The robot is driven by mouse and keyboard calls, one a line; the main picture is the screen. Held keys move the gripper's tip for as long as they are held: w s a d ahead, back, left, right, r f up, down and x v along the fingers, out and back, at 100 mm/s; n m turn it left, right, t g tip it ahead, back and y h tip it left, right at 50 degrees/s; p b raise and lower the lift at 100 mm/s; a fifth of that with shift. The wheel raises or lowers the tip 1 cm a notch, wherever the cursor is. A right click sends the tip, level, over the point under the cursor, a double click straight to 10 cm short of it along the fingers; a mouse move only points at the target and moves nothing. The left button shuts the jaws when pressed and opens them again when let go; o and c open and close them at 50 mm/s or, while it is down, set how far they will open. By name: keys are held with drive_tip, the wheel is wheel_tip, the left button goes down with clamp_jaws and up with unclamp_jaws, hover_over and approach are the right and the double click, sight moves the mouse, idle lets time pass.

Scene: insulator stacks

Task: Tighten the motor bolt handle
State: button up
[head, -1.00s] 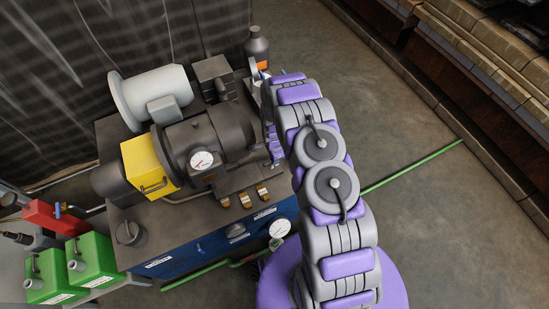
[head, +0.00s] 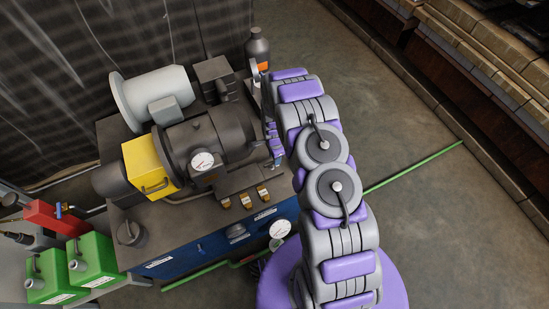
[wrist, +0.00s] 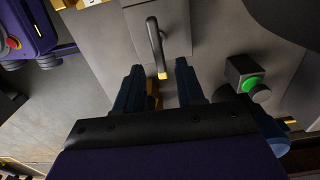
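In the wrist view a grey, curved bolt handle (wrist: 154,42) with a yellow lower end stands out from a flat grey metal face. My gripper (wrist: 159,68) is open, its two dark blue fingers spread, with the handle's lower end showing between the fingertips. No contact between fingers and handle can be made out. In the head view the dark motor (head: 210,140), with a round white gauge, lies on the machine bench. My arm reaches to its right end; my gripper cannot be clearly made out there.
A green button (wrist: 251,84) on a dark box is right of the fingers. In the head view, a grey motor (head: 152,95), a yellow box (head: 148,165) and a dark bottle (head: 258,48) stand around the motor. Green cans (head: 92,262) are at lower left.

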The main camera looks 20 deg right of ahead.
wheel_tip(320, 180, up, 15)
drive_tip(key=p, duration=0.2)
drive_tip(key=shift+f, duration=0.15)
idle(0.5)
drive_tip(key=s+r+n, duration=0.4)
drive_tip(key=s+r, duration=0.3)
drive_tip(key=r, duration=0.5)
drive_tip(key=s+r+n, duration=0.4)
drive_tip(key=s+r, duration=0.3)
drive_tip(key=r, duration=0.5)
drive_tip(key=s+r+n+g, duration=0.1)
drive_tip(key=s+r+n, duration=0.3)
drive_tip(key=s, duration=0.8)
drive_tip(key=s+a+r+n, duration=0.1)
drive_tip(key=s+r+n, duration=0.3)
drive_tip(key=s, duration=0.8)
wheel_tip(320, 180, up, 2)
drive_tip(key=shift+s+a+r+g, duration=0.2)
drive_tip(key=shift+s+g, duration=0.15)
drive_tip(key=shift+g, duration=0.05)
